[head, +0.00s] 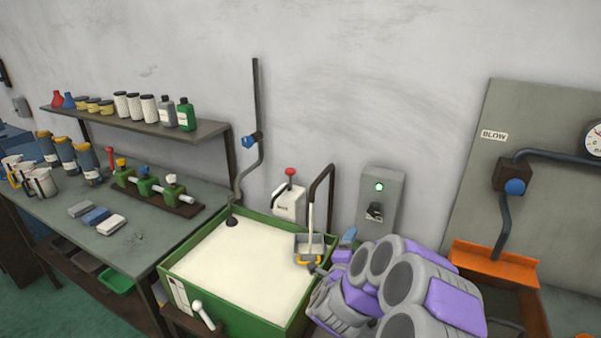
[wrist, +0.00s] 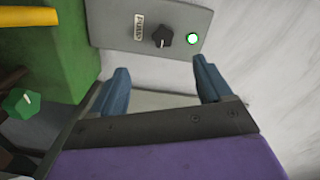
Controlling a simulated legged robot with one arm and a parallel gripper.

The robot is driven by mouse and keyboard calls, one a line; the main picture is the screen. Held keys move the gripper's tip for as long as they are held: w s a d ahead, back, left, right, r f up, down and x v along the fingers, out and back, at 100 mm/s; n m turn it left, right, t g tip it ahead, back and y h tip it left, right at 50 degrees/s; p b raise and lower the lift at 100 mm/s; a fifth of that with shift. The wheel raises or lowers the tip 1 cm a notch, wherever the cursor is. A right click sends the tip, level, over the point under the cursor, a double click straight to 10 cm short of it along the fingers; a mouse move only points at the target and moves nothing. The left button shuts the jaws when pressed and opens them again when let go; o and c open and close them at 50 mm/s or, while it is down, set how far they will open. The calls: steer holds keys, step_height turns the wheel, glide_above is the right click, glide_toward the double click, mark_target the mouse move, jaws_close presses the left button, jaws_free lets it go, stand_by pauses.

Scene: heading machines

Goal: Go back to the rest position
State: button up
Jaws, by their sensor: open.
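My arm, grey and purple, fills the lower right of the head view. My gripper shows in the wrist view (wrist: 160,88) with two blue fingers apart and nothing between them. In the head view only a bit of a blue finger (head: 349,237) shows behind the arm. Beyond the fingers is a grey switch box (wrist: 180,20) with a black knob (wrist: 162,36) and a lit green lamp (wrist: 193,38). The same box (head: 381,190) is on the wall in the head view. I cannot tell whether the fingers touch anything.
A green tank (head: 250,321) of whitish liquid stands left of my arm, with a small basket (head: 309,247) at its right side. A bench (head: 130,243) with jugs, bottles and valves is at left. An orange-edged basin (head: 492,262) and pipe panel (head: 455,190) are at right.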

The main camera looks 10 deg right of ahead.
steer(key=w+a+r+n+y, duration=0.1)
steer(key=a+r+n+y, duration=0.25)
steer(key=a, duration=0.25)
steer(key=s+a+r+n+g+y, duration=0.2)
steer(key=s+a+n+g+y, duration=0.3)
steer(key=s+a+n+y, duration=0.65)
steer(key=s+d+n+g+h, duration=0.1)
steer(key=s+g, duration=0.3)
steer(key=s, duration=0.8)
steer(key=s+d+r+n+g+h, duration=0.1)
steer(key=s+d+n+g+h, duration=0.1)
steer(key=s, duration=1.1)
steer(key=s+d+n+g+h, duration=0.2)
steer(key=s+g, duration=0.3)
steer(key=s, duration=0.7)
steer(key=shift+s+d+r+n+g, duration=0.15)
steer(key=shift+d+r+n+g, duration=0.2)
steer(key=shift+d, duration=0.2)
steer(key=shift+f, duration=0.1)
